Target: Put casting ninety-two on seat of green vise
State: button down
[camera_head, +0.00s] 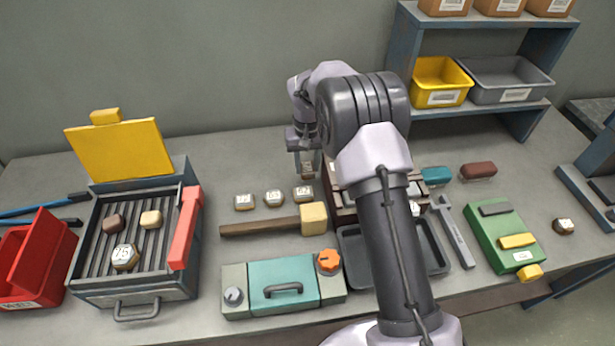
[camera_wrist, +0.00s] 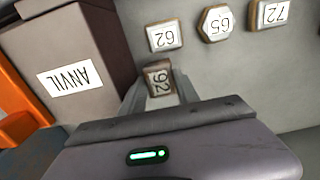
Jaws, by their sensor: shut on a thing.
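Casting ninety-two (camera_wrist: 158,80), a small brown block with a white "92" label, is between the fingers of my gripper (camera_wrist: 160,88). In the head view my gripper (camera_head: 306,168) is shut on the casting (camera_head: 307,172), behind the row of loose castings. Whether it clears the table I cannot tell. The green vise (camera_head: 487,222) is at the right, with a grey jaw bar (camera_head: 495,208) and a yellow bar (camera_head: 517,241). The green seat between the bars looks empty. My gripper is far left of the vise.
Castings 72 (camera_head: 244,202), 65 (camera_head: 274,198) and 62 (camera_head: 304,194) lie near my gripper. A block labelled ANVIL (camera_wrist: 80,60) is close beside it. A mallet (camera_head: 313,217), grey tray (camera_head: 436,262), wrench (camera_head: 455,235) and teal block (camera_head: 436,175) lie around. A shelf (camera_head: 480,110) stands behind.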

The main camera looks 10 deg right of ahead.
aim_at(307, 167)
notch_tip(307, 167, down, 4)
jog(key=shift+r+b, duration=0.1)
jog(key=shift+b, duration=0.3)
jog(key=shift+f, duration=0.3)
jog(key=c, duration=1.2)
grip_release()
jog(key=shift+o, duration=0.2)
jog(key=shift+r, duration=0.1)
